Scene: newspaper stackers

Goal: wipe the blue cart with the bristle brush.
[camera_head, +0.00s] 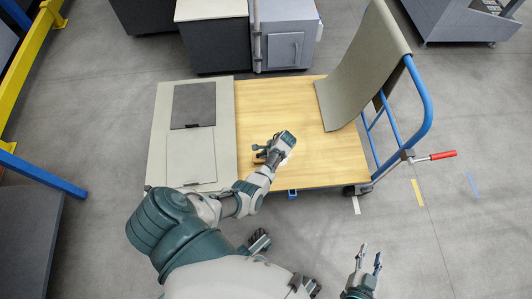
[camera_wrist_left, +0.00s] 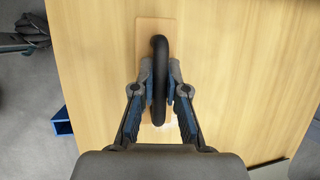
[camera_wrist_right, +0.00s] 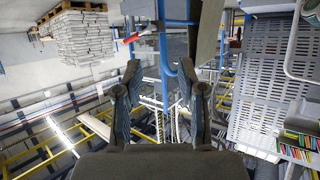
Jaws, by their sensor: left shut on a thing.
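The cart has a light wooden deck (camera_head: 330,160) and a blue tube handle (camera_head: 427,100) at its right end. The brush has a flat wooden back (camera_wrist_left: 145,30) and a black arched handle (camera_wrist_left: 160,110). My left gripper (camera_head: 268,153) is over the middle of the deck. In the left wrist view it is shut on the black handle, with a finger on each side. The bristles are hidden under the wooden back, so I cannot tell whether they touch the deck. My right gripper (camera_head: 369,257) is open and empty, low over the floor in front of the cart.
A grey-green sheet (camera_head: 360,65) drapes from the blue handle onto the deck. A pale board with a dark panel (camera_head: 194,105) and a light panel (camera_head: 191,155) covers the left part. Grey cabinets (camera_head: 285,40) stand behind. A red-tipped lever (camera_head: 442,155) sticks out right.

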